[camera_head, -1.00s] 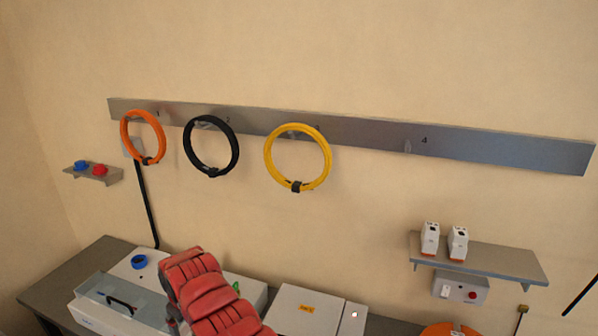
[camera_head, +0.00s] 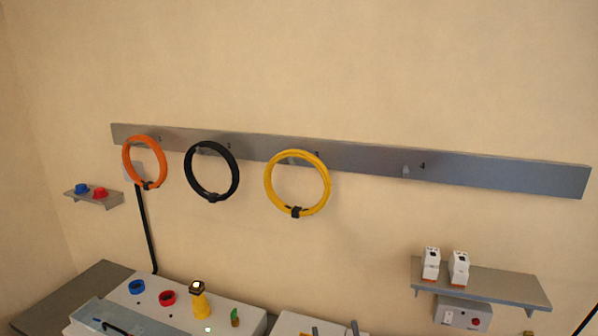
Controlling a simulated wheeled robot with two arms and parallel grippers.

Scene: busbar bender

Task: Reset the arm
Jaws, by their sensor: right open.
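My right gripper (camera_head: 335,328) shows only as two dark fingertips at the bottom edge, set apart with nothing seen between them. They stand in front of a white box (camera_head: 290,322) at the bottom middle. The rest of this gripper and arm is below the picture. My left gripper is not in view.
Orange (camera_head: 126,165), black (camera_head: 187,171) and yellow (camera_head: 268,186) coils hang on a grey wall rail (camera_head: 480,172); hook 4 is empty. A right shelf (camera_head: 500,287) holds two white devices. A white machine (camera_head: 255,318) with blue and red rings and a yellow lamp stands lower left.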

